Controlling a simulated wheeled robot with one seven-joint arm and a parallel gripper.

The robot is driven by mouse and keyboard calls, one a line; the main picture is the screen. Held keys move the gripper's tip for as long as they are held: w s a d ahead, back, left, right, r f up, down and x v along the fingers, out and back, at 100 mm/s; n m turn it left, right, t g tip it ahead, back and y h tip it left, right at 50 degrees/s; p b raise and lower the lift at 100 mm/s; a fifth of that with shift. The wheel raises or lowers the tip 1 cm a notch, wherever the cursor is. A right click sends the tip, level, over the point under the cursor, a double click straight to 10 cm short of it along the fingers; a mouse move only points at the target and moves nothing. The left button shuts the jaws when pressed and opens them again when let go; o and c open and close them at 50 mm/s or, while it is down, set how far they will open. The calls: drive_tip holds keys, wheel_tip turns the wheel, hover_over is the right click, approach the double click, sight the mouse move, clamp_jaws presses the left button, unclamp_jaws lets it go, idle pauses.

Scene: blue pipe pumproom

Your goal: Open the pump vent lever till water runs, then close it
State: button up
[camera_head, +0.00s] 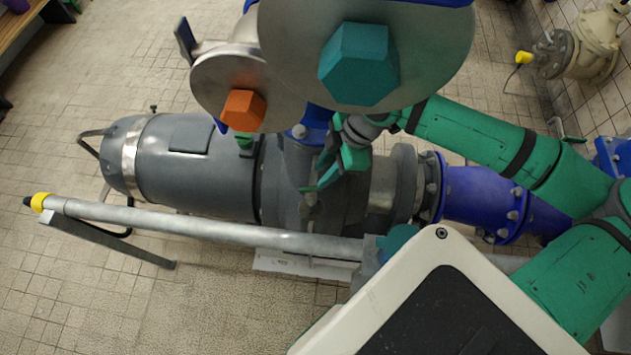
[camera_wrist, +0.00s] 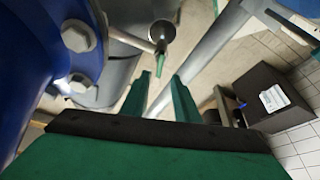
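The grey pump (camera_head: 195,165) lies across the middle of the head view, joined to a blue pipe (camera_head: 490,200) at right. My gripper (camera_head: 333,178) is over the pump casing, its green fingers pointing down-left. In the wrist view my gripper (camera_wrist: 162,76) is open, with a clear gap between the two green fingers. A small green lever (camera_wrist: 160,66) shows just beyond the fingertips, below a grey metal cup-like end (camera_wrist: 162,33); it seems to be the vent lever. Nothing is visibly held. I cannot tell whether the fingers touch the lever. No running water is visible.
Large discs with a teal knob (camera_head: 358,65) and an orange knob (camera_head: 243,109) hang over the pump in the head view. A grey rail (camera_head: 200,228) runs in front. In the wrist view a blue flange (camera_wrist: 78,38) is close at left and a dark box (camera_wrist: 262,97) at right.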

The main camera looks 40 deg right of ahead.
sight(310, 187)
drive_tip(key=shift+x, duration=3.55)
drive_tip(key=shift+c, duration=0.7)
drive_tip(key=shift+w, duration=0.1)
clamp_jaws()
